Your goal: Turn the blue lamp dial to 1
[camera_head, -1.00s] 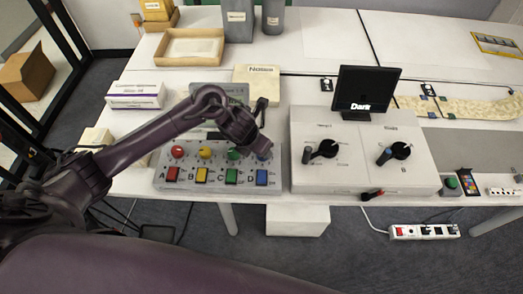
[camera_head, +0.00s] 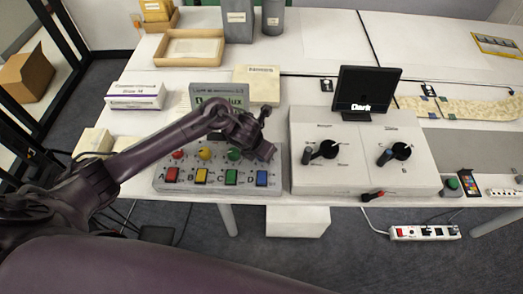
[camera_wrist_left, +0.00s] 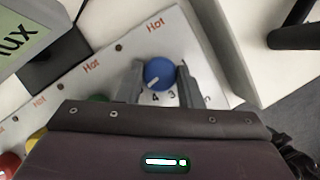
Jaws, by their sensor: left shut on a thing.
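The blue lamp dial (camera_wrist_left: 159,73) shows in the left wrist view, with a white pointer line slanting to the lower left. The numerals 4 and 3 are just below it, and the word Hot is above. My left gripper (camera_wrist_left: 161,83) has one finger on each side of the dial and is shut on it. In the head view the left gripper (camera_head: 266,151) is over the right end of the lamp panel (camera_head: 215,189) and hides the blue dial. The red (camera_head: 178,154), yellow (camera_head: 205,153) and green (camera_head: 234,153) dials sit to its left. My right gripper is not in view.
A green lux display (camera_head: 221,101) stands behind the panel. Blue button D (camera_head: 262,178) is in front of the gripper. A white box with two black knobs (camera_head: 365,165) stands close to the right, with a dark screen (camera_head: 365,91) behind it.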

